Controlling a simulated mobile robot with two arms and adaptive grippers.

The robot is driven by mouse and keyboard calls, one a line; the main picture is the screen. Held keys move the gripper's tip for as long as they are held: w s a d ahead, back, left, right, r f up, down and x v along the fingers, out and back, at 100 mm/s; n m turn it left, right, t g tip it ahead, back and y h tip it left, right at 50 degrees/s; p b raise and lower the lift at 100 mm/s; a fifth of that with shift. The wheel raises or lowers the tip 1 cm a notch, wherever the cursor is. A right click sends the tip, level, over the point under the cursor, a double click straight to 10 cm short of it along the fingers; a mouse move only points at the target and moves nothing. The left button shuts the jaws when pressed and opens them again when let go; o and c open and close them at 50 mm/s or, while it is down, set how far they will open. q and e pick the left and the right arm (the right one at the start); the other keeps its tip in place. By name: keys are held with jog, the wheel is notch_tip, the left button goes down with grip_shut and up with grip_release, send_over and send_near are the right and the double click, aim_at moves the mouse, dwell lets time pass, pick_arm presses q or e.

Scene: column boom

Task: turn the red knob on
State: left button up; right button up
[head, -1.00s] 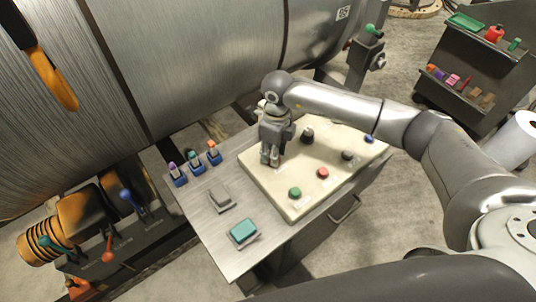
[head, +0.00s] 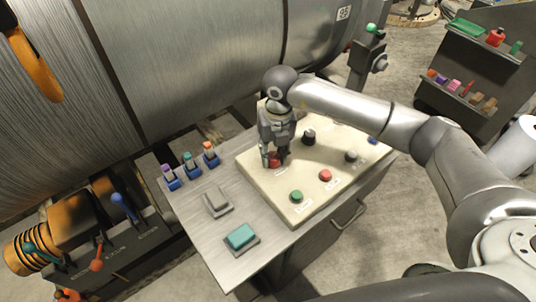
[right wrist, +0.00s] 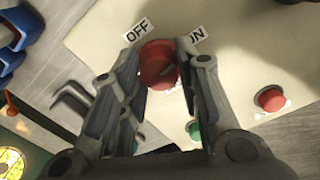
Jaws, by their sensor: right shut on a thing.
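The red knob (right wrist: 158,65) sits on the cream panel between OFF and ON labels in the right wrist view. In the head view the red knob (head: 274,160) shows low between the fingers of my right gripper (head: 273,161). In the right wrist view my right gripper (right wrist: 160,58) has a finger on each side of the knob and is shut on it. The OFF label (right wrist: 139,30) is clear; the ON label (right wrist: 194,38) is partly covered by a finger. The knob's pointer direction is hard to tell. My left gripper is not in view.
Small toggle switches (head: 191,165) and a teal rocker (head: 240,236) are on the metal desk to the left.

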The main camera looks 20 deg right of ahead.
aim_at(274, 156)
jog(key=shift+s+a+m, duration=0.1)
jog(key=shift+m, duration=0.7)
jog(key=o, duration=1)
jog(key=shift+o, duration=0.2)
jog(key=shift+r, duration=0.35)
notch_tip(274, 156, up, 12)
jog(key=shift+f, duration=0.25)
